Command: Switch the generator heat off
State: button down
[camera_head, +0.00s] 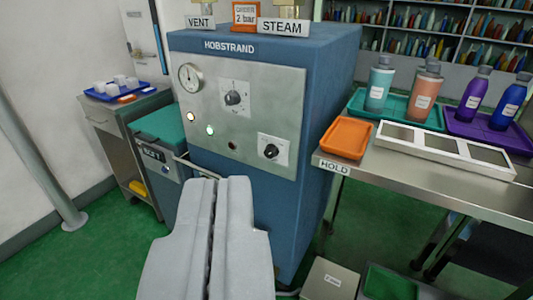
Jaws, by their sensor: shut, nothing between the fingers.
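The generator (335,62) is a blue cabinet marked HOBSTRAND with a grey front panel (262,89). The panel has a round gauge (190,78) at upper left and a black knob (233,98) on a white plate at upper middle. A second black knob (271,151) sits on a white plate at lower right. Two small lamps glow, one (191,117) at left and a greenish one (210,130) beside it. A dark reddish lamp (233,146) looks unlit. The knob labels are too small to read. My gripper (217,180) is shut and empty, below the panel in the picture.
VENT (200,22) and STEAM (283,27) signs stand on top of the generator. At right, a steel table (440,192) marked HOLD carries an orange tray (346,138) and bottles. At left are a cart (105,122) and a teal-lidded bin (160,125). A box (328,282) stands low at front right.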

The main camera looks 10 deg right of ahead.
jog(key=c, duration=1.6)
grip_release()
jog(key=shift+w, duration=0.2)
jog(key=o, duration=0.5)
jog(key=w+a+f+m, duration=0.1)
jog(key=w+m, duration=0.1)
jog(key=w, duration=0.4)
jog(key=w+a+f+m+t, duration=0.1)
jog(key=w+m, duration=0.1)
jog(key=w, duration=0.4)
jog(key=shift+a+f+y, duration=0.2)
jog(key=shift+a+y, duration=0.1)
jog(key=w+a+f+m+h, duration=0.1)
jog(key=w+f+m+h, duration=0.2)
jog(key=w+f+m, duration=0.5)
jog(key=m+g+h, duration=0.4)
jog(key=m+h, duration=0.3)
jog(key=h, duration=0.1)
send_near(268, 154)
jog(key=x, duration=0.8)
jog(key=shift+w+d, duration=0.25)
jog(key=shift+w, duration=0.05)
jog(key=c, duration=1)
